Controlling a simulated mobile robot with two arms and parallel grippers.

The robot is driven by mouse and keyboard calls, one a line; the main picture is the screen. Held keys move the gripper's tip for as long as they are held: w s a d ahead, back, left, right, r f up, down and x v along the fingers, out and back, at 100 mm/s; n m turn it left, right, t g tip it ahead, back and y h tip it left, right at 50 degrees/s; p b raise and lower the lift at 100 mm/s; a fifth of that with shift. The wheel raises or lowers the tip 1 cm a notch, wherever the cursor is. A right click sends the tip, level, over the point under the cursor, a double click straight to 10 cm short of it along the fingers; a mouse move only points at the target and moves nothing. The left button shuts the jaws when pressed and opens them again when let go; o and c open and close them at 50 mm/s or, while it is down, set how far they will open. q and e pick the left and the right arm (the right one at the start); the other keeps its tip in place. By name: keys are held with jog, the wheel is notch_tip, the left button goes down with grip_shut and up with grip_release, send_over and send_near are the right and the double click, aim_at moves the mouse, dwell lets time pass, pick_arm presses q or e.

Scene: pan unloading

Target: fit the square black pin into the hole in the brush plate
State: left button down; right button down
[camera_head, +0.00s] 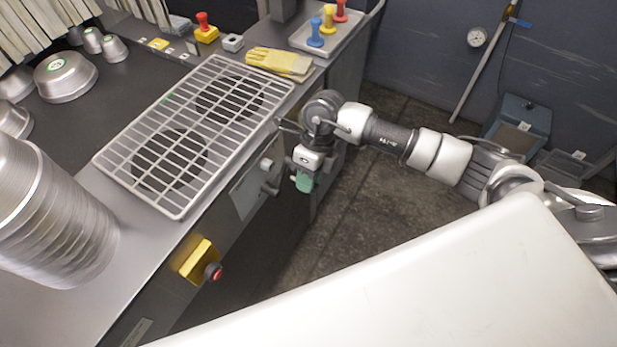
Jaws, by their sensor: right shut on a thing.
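My right arm comes in from the right. My left gripper is not in view.
A wire rack (178,207) lies over two dark round openings. Stacked metal pans (55,215) stand at left. Yellow gloves (278,62) and a tray (299,40) with coloured knobs lie beyond. A yellow box with a red button (213,271) is on the front. A white surface (430,290) fills the foreground.

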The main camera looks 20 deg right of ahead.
jog(key=shift+w+a+b, duration=0.3)
jog(key=shift+w+a, duration=0.3)
jog(key=shift+w, duration=0.1)
jog(key=shift+w+a+b, duration=0.6)
jog(key=shift+w+a, duration=0.15)
jog(key=shift+w, duration=0.25)
jog(key=shift+w+a+b, duration=0.9)
jog(key=shift+w+b, duration=0.1)
jog(key=shift+w, duration=0.1)
dwell(1.2)
jog(key=c, duration=0.9)
grip_release()
jog(key=shift+c, duration=0.2)
jog(key=shift+r, duration=0.15)
jog(key=b+v, duration=0.1)
jog(key=v, duration=0.9)
jog(key=shift+r+b, duration=0.35)
